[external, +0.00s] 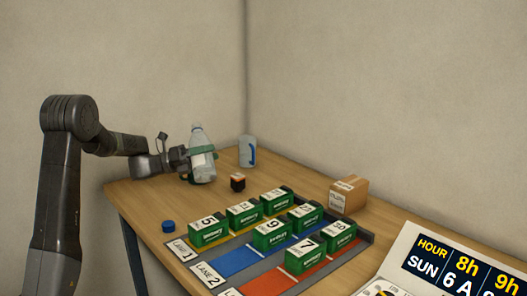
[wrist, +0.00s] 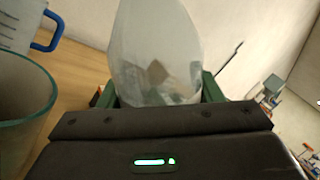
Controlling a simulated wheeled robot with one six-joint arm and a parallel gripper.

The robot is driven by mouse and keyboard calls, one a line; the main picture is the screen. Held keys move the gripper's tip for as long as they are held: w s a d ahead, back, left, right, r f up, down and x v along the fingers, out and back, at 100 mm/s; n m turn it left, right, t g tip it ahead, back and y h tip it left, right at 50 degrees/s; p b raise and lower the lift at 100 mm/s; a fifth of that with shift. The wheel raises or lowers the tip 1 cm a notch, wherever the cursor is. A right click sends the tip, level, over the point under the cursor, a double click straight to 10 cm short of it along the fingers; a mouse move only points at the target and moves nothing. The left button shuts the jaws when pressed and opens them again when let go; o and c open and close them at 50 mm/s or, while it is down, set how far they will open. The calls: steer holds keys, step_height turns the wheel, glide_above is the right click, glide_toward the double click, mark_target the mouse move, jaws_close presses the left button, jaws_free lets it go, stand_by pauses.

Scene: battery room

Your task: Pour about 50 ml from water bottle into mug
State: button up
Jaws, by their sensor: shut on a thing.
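The clear water bottle (external: 201,161) has a pale label and stands nearly upright, leaning slightly left, in my gripper (external: 203,152). The green fingers are shut around its body, and the wrist view shows the bottle (wrist: 157,50) between them. I cannot tell whether its base touches the table. A see-through greenish cup (wrist: 25,115) is close on the left in the wrist view, partly cut off; no handle shows. A whitish vessel with a blue handle (external: 247,151) stands behind and right of the bottle; it also shows in the wrist view (wrist: 22,22), with markings.
A blue cap (external: 168,226) lies near the table's left edge. A small dark and orange block (external: 237,182) is right of the bottle. Several green batteries (external: 269,234) stand on coloured lanes. A cardboard box (external: 349,195) is farther right. A sign (external: 460,265) fills the lower right corner.

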steer(key=shift+w+a+f+m+b, duration=0.1)
steer(key=shift+w+f+m+b, duration=0.15)
steer(key=shift+m+b, duration=1.05)
steer(key=m+b, duration=0.1)
steer(key=b, duration=0.2)
steer(key=m+g+y+b, duration=0.1)
steer(key=b, duration=0.3)
steer(key=shift+s+r+m, duration=0.15)
steer(key=shift+s+m, duration=0.05)
steer(key=shift+m, duration=0.2)
steer(key=m+b, duration=0.3)
steer(key=b, duration=0.2)
steer(key=shift+g+y+b, duration=0.3)
steer(key=shift+y+b, duration=0.05)
steer(key=shift+y, duration=0.05)
steer(key=shift+m, duration=0.3)
steer(key=shift+m+b, duration=0.3)
steer(key=shift+b, duration=0.1)
stand_by(0.4)
